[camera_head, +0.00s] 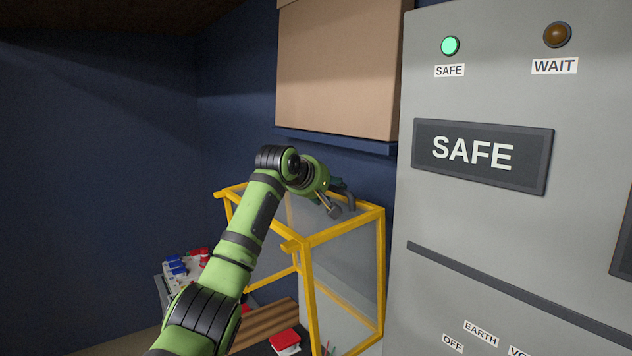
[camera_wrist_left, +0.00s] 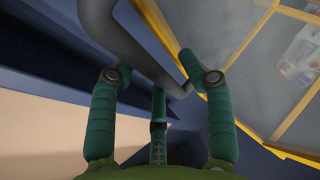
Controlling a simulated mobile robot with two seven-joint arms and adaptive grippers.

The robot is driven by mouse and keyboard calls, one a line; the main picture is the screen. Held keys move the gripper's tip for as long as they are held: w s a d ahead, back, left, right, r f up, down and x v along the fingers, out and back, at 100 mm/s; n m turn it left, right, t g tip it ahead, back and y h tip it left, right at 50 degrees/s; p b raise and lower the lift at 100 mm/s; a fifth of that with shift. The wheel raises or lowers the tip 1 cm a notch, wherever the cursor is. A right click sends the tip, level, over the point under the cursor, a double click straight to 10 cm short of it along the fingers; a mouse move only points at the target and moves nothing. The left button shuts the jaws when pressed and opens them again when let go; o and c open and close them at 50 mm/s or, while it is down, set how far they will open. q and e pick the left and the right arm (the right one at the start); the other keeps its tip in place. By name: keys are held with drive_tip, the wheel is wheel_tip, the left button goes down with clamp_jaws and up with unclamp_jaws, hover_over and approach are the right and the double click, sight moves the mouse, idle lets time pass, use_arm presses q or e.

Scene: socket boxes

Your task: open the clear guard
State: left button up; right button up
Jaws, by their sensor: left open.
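The clear guard (camera_head: 345,262) is a box of see-through panels in a yellow frame, in the lower middle of the head view. Its top frame and panels also show at the upper right of the left wrist view (camera_wrist_left: 249,80). My left gripper (camera_head: 338,190) is above the guard's top, near its back edge, partly hidden by its own wrist. In the left wrist view, my left gripper's teal fingers (camera_wrist_left: 152,78) are spread apart. A thick grey curved bar (camera_wrist_left: 130,47) passes between or just beyond them; I cannot tell whether they touch it. My right gripper is not in view.
A grey cabinet (camera_head: 480,235) with a lit green SAFE lamp (camera_head: 450,46) stands close on the right. A tan box (camera_head: 335,70) sits on a blue shelf (camera_head: 340,142) above the guard. Red and blue parts (camera_head: 177,266) lie on the lower left.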

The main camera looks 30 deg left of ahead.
use_arm(q)
drive_tip(key=v, duration=1)
drive_tip(key=shift+s+d+r, duration=0.2)
drive_tip(key=shift+s, duration=0.15)
